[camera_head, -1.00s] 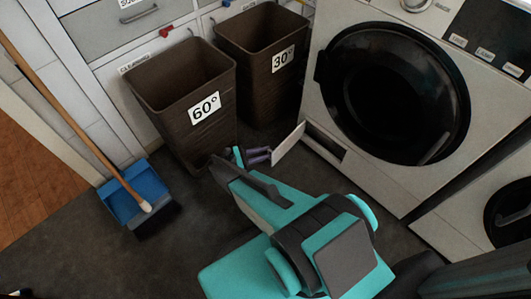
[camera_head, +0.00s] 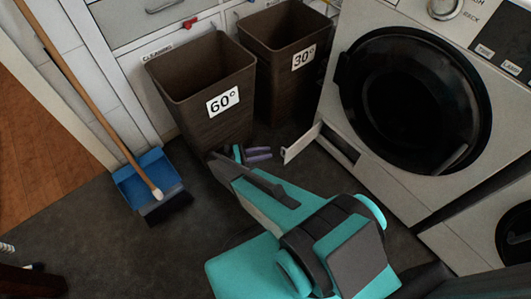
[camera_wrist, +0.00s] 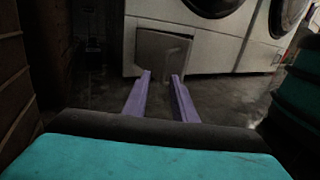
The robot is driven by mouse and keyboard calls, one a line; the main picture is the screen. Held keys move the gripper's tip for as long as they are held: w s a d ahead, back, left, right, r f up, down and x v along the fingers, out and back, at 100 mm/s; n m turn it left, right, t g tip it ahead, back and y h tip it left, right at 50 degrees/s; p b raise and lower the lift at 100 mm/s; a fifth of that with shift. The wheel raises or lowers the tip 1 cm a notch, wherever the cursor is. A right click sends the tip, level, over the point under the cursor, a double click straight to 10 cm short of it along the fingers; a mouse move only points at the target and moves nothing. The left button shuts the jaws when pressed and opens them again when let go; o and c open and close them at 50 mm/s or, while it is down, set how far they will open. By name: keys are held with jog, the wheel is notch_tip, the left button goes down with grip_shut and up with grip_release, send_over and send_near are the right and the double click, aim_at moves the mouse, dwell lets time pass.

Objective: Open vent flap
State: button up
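The vent flap (camera_head: 300,142) is a pale panel low on the left front of the washing machine. In the head view it stands out from the machine, beside a dark opening (camera_head: 338,145). My gripper (camera_head: 260,154) is low, just left of the flap, with a small gap between its purple fingers and the flap. In the wrist view my gripper (camera_wrist: 160,75) has its two fingers apart with nothing between them. They point at a grey square (camera_wrist: 163,52) low on the machine; I cannot tell whether that is the flap's face or the recess.
The washing machine (camera_head: 375,185) with its round black door stands right. Brown bins marked 60° (camera_head: 200,85) and 30° (camera_head: 283,50) stand behind my gripper. A blue dustpan (camera_head: 140,180) and broom (camera_head: 95,105) are at left. Dark floor (camera_head: 110,245) is free at lower left.

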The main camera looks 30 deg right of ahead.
jog(key=shift+s, duration=0.15)
grip_shut()
jog(key=s+a+m+g+y, duration=0.25)
jog(key=s+m+y, duration=0.55)
jog(key=s, duration=1.1)
jog(key=s+a+r+m+t+y, duration=0.2)
jog(key=s+a+r+m+y, duration=0.2)
jog(key=a, duration=0.9)
jog(key=shift+s+a+r+m+y, duration=0.2)
jog(key=shift+s+m+y, duration=1.3)
jog(key=shift+s+y, duration=1.3)
jog(key=shift+s+d, duration=0.1)
